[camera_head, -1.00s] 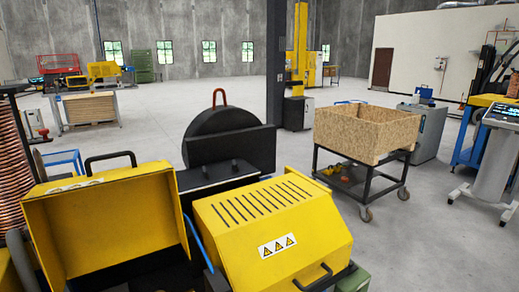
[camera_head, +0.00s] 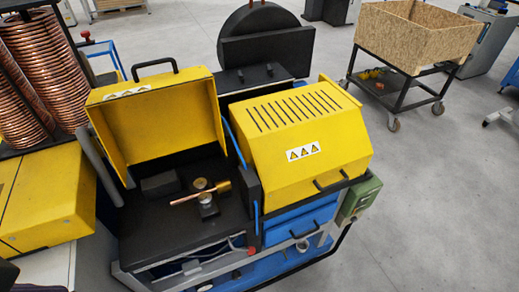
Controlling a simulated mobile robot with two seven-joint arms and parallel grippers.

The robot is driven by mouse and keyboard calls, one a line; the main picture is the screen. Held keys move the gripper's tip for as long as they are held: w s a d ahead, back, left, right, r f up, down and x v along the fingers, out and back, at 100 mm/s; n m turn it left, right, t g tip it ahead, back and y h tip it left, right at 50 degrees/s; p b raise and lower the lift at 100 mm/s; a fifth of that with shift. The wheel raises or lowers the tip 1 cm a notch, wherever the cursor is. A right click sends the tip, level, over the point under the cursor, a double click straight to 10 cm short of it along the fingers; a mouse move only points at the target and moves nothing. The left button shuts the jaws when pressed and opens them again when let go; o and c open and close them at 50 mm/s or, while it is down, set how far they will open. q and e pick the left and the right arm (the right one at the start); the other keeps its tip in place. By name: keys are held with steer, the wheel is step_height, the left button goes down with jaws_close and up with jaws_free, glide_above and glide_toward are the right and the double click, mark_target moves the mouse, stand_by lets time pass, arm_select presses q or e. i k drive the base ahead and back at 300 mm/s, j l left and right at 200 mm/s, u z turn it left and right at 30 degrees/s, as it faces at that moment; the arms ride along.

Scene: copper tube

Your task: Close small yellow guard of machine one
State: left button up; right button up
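The machine has two yellow guards. The left guard (camera_head: 160,125), the smaller-looking one, stands raised and open, with a black handle (camera_head: 154,68) on its top edge and its hollow inside facing me. Under it lies a black work surface (camera_head: 150,222) with a copper tube (camera_head: 187,199) and a brass-coloured fitting (camera_head: 222,188) on a small holder. The right guard (camera_head: 310,130), with slots, warning triangles and a black handle (camera_head: 330,182), is down and closed.
Copper coils (camera_head: 32,70) stand on a rack at the left, above a yellow cabinet (camera_head: 45,205). A wooden crate (camera_head: 415,35) sits on a wheeled black cart at the upper right. A green box (camera_head: 360,194) is on the machine's right side.

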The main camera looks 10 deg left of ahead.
mark_target(137, 120)
steer(key=i+j, duration=0.25)
steer(key=i, duration=0.15)
steer(key=i+j, duration=0.3)
steer(key=i, duration=0.15)
